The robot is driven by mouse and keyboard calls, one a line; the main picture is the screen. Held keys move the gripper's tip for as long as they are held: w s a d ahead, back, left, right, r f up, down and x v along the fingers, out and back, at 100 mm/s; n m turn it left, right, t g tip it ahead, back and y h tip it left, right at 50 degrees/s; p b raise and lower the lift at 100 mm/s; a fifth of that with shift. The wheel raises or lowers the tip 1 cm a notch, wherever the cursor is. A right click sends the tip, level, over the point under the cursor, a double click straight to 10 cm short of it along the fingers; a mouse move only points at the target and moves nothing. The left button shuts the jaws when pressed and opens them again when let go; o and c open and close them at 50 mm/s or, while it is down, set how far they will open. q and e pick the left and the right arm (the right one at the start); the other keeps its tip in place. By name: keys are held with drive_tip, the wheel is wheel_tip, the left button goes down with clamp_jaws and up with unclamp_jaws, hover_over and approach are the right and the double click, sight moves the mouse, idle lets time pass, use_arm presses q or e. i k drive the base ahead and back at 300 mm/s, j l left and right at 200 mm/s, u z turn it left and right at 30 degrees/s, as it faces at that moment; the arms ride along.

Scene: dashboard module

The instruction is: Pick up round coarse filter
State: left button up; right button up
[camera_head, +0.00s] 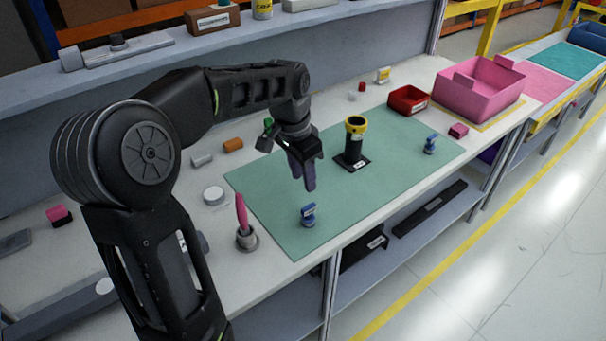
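A flat, round, pale grey-white disc (213,194) lies on the white tabletop just left of the green mat; it looks most like the round coarse filter, but I cannot be sure. My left gripper (304,184) points down above the green mat (275,195), to the right of the disc and apart from it. Its purple-grey fingers are close together in this view, and I cannot tell whether they are open or shut. I see nothing held below them. My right gripper is not in view.
A black stand with a yellow-rimmed cylinder (356,125) stands on the mat. Blue-topped pieces (308,213) (430,143) are on it too. A pink-handled tool in a grey holder (247,238) stands at the front left. Red (408,100) and pink (480,90) bins are at the right.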

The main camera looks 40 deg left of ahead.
sight(429, 148)
drive_tip(key=i+l, duration=0.15)
drive_tip(key=i, duration=0.45)
drive_tip(key=i+l, duration=0.15)
drive_tip(key=i, duration=0.45)
drive_tip(key=i+l, duration=0.2)
drive_tip(key=i, duration=0.4)
